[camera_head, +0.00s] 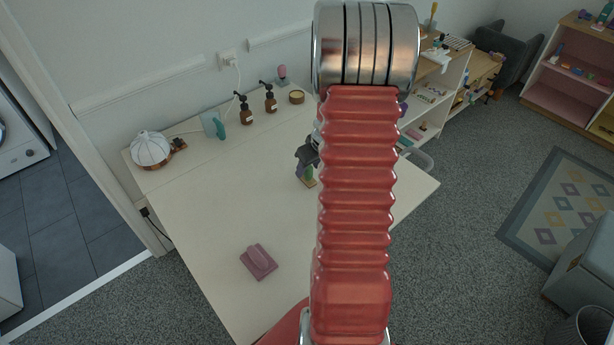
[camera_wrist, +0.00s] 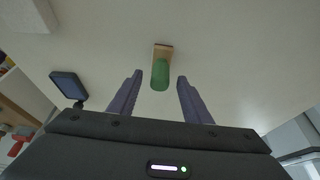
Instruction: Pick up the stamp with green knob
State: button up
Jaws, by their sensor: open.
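The stamp with green knob (camera_head: 309,174) stands on the pale table in the head view, close by my gripper (camera_head: 307,158). In the wrist view the stamp (camera_wrist: 161,70) shows a rounded green knob and a tan wooden base at its far end. My gripper (camera_wrist: 159,82) is open and empty, with its two purple-grey fingers apart on the left and right of the knob. The knob lies in line with the gap between the fingertips, and neither finger appears to touch it. My arm hides part of the table in the head view.
A pink block (camera_head: 258,264) lies near the table's front left. Two pump bottles (camera_head: 246,112), a round jar (camera_head: 297,97), a teal item (camera_head: 218,127) and a white ribbed dome (camera_head: 150,149) stand along the back. A dark square-headed item (camera_wrist: 68,85) is left of my fingers.

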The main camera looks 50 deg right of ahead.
jog(key=shift+x, duration=0.85)
grip_shut()
jog(key=shift+r, duration=0.1)
dwell(0.3)
notch_tip(320, 180, up, 10)
jog(key=shift+f, duration=0.1)
dwell(0.5)
